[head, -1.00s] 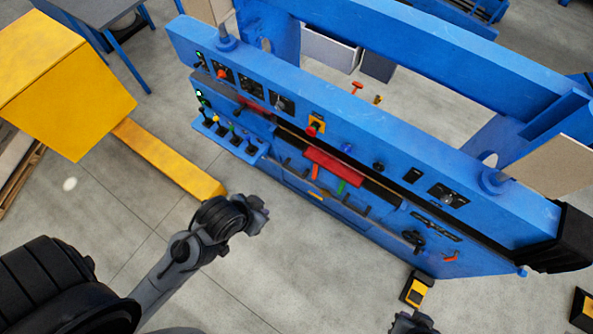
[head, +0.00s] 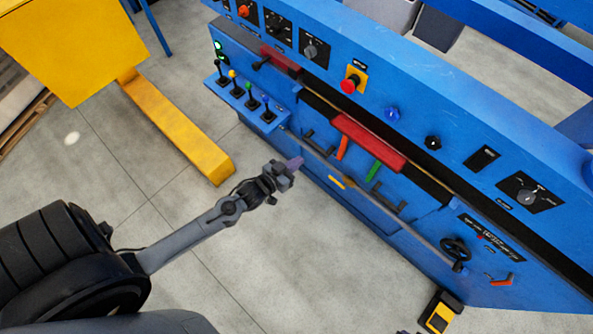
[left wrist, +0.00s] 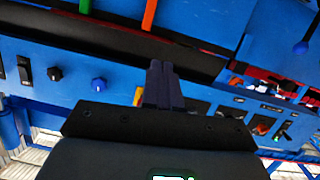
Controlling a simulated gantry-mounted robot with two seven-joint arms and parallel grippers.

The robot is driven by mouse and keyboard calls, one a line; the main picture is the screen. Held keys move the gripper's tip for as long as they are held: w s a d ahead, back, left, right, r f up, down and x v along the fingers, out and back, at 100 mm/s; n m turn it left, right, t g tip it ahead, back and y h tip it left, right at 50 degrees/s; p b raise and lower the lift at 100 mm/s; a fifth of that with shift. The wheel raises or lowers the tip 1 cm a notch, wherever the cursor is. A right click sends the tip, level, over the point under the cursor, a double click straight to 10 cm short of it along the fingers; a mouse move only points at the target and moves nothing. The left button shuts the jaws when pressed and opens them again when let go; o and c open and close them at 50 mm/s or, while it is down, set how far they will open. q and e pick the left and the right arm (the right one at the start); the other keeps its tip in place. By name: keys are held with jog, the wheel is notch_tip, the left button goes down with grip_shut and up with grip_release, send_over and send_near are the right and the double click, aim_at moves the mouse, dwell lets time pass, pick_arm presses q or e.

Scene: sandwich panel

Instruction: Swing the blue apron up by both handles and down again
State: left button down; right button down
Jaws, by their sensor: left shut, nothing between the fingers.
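The blue apron (head: 352,170) is the panel on the front of the blue machine, below the red bar. It hangs down along the machine's face. One dark handle (head: 319,146) is at its left and another dark handle (head: 388,201) at its right. My left gripper (head: 293,164) is just left of and in front of the apron, apart from the left handle. Its dark fingers (left wrist: 160,85) are shut and empty in the left wrist view. No handle can be made out clearly there. My right gripper is not in view.
Several small joysticks (head: 238,91) stand on a ledge at left. A handwheel (head: 456,249) is at lower right. A yellow leg (head: 180,128) stands behind my left arm.

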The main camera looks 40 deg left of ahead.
pick_arm(q)
jog(key=w+a+f+b, duration=0.2)
jog(key=a+f+b, duration=0.1)
jog(key=f+b, duration=0.5)
jog(key=w+a+f+b, duration=0.2)
jog(key=f+b, duration=0.5)
jog(key=f, duration=0.3)
jog(key=w+f+b, duration=0.2)
jog(key=w+b, duration=0.5)
jog(key=b, duration=0.1)
jog(key=w+a+f+t+b, duration=0.1)
jog(key=w+f+b, duration=0.2)
jog(key=w+b, duration=0.3)
jog(key=shift+w+a+f+m+y+b, duration=0.3)
jog(key=shift+w+f+y+b, duration=0.1)
jog(key=shift+b, duration=0.9)
jog(key=shift+d+r, duration=0.1)
jog(key=s+r+p, duration=0.1)
jog(key=s+p, duration=0.7)
jog(key=s, duration=0.1)
jog(key=shift+r, duration=0.15)
